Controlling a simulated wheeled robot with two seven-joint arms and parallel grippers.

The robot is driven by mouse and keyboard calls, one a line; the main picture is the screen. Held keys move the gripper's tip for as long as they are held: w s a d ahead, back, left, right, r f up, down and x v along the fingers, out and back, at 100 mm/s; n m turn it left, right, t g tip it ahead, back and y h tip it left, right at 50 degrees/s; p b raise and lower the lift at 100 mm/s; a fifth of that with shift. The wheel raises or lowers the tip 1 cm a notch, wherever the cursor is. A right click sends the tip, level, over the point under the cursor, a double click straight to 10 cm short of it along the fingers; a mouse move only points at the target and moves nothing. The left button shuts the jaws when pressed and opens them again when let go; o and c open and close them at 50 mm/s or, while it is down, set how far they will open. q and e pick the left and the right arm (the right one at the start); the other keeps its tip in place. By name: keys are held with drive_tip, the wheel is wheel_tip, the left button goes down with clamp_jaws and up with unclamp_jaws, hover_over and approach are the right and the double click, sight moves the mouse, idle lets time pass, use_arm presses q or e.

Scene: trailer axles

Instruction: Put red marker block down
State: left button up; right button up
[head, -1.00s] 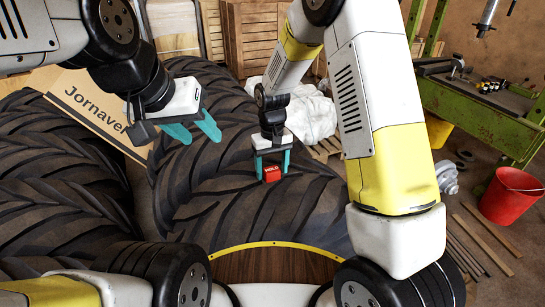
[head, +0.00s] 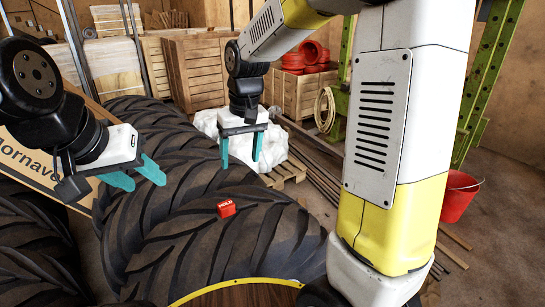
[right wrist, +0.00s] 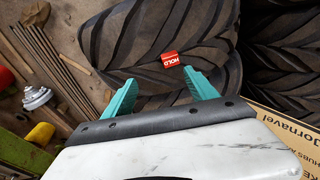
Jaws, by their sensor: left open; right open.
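The red marker block (head: 227,208), with white lettering reading HOLD, rests on the tread of a large black tire (head: 200,230). In the right wrist view the block (right wrist: 170,59) lies beyond the fingertips, apart from them. My right gripper (head: 240,163) is open and empty, raised above and behind the block in the head view. It also shows in the right wrist view (right wrist: 158,82) with its teal fingers spread. My left gripper (head: 140,177) is open and empty over the tires, to the left of the block.
More large tires fill the left side. A cardboard box (head: 30,160) stands at the left. Wooden crates (head: 195,70), a white wrapped bundle (head: 280,145) and a pallet (head: 287,172) are behind. A red bucket (head: 459,195) stands at the right.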

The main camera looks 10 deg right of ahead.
drive_tip(key=s+d+r+m+t, duration=0.1)
drive_tip(key=s+d+r, duration=0.1)
drive_tip(key=s, duration=0.3)
drive_tip(key=s+d+r+m+t, duration=0.1)
drive_tip(key=s+d+r+t, duration=0.1)
drive_tip(key=s, duration=0.4)
drive_tip(key=s+d+r+t+y, duration=0.1)
drive_tip(key=s+d+r, duration=0.2)
drive_tip(key=s+d, duration=0.2)
drive_tip(key=shift+s+d+r+m+t, duration=0.3)
drive_tip(key=shift+s+m+t, duration=0.1)
drive_tip(key=shift+s, duration=0.1)
